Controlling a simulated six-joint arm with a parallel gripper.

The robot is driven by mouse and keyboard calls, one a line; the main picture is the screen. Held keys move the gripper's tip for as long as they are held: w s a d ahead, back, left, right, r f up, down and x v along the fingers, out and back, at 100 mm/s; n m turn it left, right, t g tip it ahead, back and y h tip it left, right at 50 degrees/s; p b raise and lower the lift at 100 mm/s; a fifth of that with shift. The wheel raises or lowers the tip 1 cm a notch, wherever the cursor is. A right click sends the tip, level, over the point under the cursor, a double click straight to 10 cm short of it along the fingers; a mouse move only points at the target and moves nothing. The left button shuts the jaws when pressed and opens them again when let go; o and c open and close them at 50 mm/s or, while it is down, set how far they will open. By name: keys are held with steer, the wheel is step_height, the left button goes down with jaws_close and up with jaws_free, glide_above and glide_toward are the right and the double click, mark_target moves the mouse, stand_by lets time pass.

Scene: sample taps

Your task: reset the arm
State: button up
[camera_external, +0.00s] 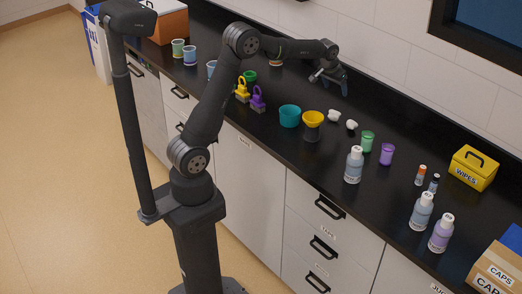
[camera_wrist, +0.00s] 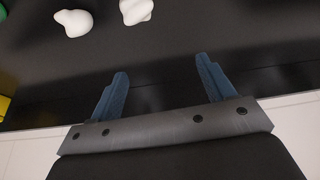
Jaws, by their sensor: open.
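My gripper (camera_external: 330,78) hangs over the back of the black counter (camera_external: 300,165) near the tiled wall. Its blue fingers are apart with nothing between them, as the wrist view shows (camera_wrist: 160,90). My arm reaches out over the counter from its stand at the counter's front. In the wrist view, two white lumps lie ahead of the fingers, one at the left (camera_wrist: 73,22) and one nearer the middle (camera_wrist: 136,11). The same pair shows in the external view, one left (camera_external: 334,116) and one right (camera_external: 351,125).
Teal cup (camera_external: 289,117), yellow funnel (camera_external: 313,120), purple tap (camera_external: 257,100) and yellow tap (camera_external: 242,92) stand mid-counter. A white-capped bottle (camera_external: 353,165), green cup (camera_external: 367,141) and purple cup (camera_external: 387,154) stand to the right. A yellow wipes box (camera_external: 473,169) stands farther right. The wall runs close behind my gripper.

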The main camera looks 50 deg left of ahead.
steer(key=s+d+m+h, duration=0.1)
steer(key=s+d+m, duration=0.2)
steer(key=d, duration=1.2)
steer(key=s+d+m+h, duration=0.1)
steer(key=s+d+m, duration=0.3)
steer(key=d, duration=1)
steer(key=s, duration=0.2)
steer(key=shift+s+d+g+h, duration=0.3)
steer(key=shift+s+d, duration=0.05)
steer(key=shift+w+a, duration=0.1)
steer(key=w+a+n+y, duration=0.1)
steer(key=w+a, duration=0.3)
steer(key=a, duration=0.6)
steer(key=w+a+n, duration=0.3)
steer(key=w+a, duration=0.1)
steer(key=a, duration=0.6)
steer(key=shift+n+y, duration=0.4)
steer(key=shift+d, duration=0.15)
